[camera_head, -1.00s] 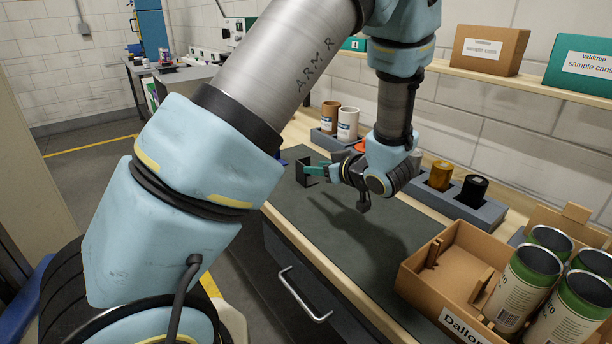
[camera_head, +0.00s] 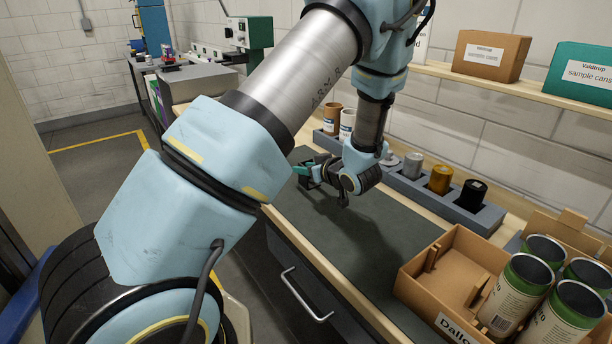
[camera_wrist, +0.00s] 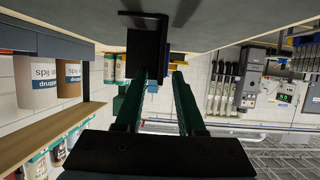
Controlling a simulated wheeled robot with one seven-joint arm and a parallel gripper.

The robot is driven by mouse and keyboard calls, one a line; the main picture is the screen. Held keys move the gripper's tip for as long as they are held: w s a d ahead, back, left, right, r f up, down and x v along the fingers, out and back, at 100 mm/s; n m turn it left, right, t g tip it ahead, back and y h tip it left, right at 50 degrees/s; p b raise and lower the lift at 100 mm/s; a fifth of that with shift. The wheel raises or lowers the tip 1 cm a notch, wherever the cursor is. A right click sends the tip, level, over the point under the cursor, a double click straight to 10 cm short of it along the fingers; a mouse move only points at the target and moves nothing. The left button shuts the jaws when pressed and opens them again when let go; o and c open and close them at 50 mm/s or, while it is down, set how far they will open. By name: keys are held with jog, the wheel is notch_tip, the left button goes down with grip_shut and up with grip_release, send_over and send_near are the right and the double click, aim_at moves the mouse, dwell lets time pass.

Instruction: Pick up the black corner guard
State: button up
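The black corner guard (camera_wrist: 147,48) stands on the dark bench mat just ahead of my gripper (camera_wrist: 160,76). In the wrist view, which looks upside down, its upright plate reaches toward the gap between the two teal fingers. The left finger overlaps the plate's edge in the picture, and the right finger is clear of it with a gap. My gripper is open; I cannot tell whether either finger touches the guard. In the head view my gripper (camera_head: 303,171) is low over the far left of the mat, and the guard is mostly hidden there.
A grey holder (camera_head: 411,188) with several cans stands along the wall behind my gripper. A cardboard box (camera_head: 410,277) with green-and-white cans stands at the right front. A shelf with boxes (camera_head: 489,54) runs above. The mat (camera_head: 355,250) between is clear.

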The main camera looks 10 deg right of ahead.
grip_shut()
jog(key=shift+r, duration=0.1)
dwell(0.5)
